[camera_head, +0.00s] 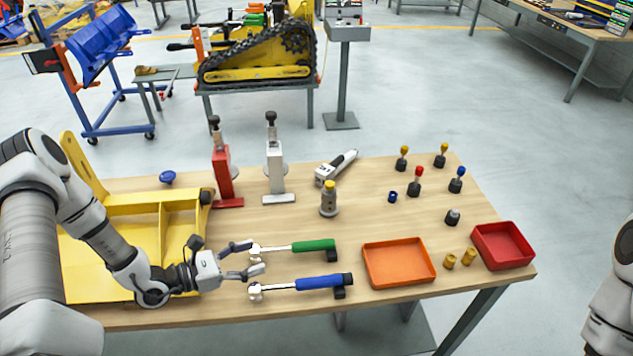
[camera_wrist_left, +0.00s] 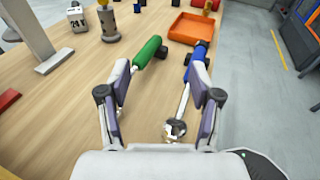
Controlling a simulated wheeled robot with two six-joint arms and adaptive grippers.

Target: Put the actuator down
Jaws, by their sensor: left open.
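My left gripper (camera_head: 256,257) is open at the table's front, beside the heads of a green-handled ratchet wrench (camera_head: 313,246) and a blue-handled one (camera_head: 322,283). In the left wrist view the gripper (camera_wrist_left: 161,75) has nothing between its fingers; the green handle (camera_wrist_left: 147,52) and blue handle (camera_wrist_left: 197,62) lie just beyond. No piece is plainly marked as the actuator. A grey cylinder with a yellow top (camera_head: 329,200) stands upright behind the wrenches. A white device (camera_head: 336,167) lies farther back. My right gripper is out of view.
An orange tray (camera_head: 398,262) and a red tray (camera_head: 502,246) lie on the right. Red (camera_head: 225,175) and white (camera_head: 275,170) upright stands are behind the gripper. Several small knobbed parts stand at the back right.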

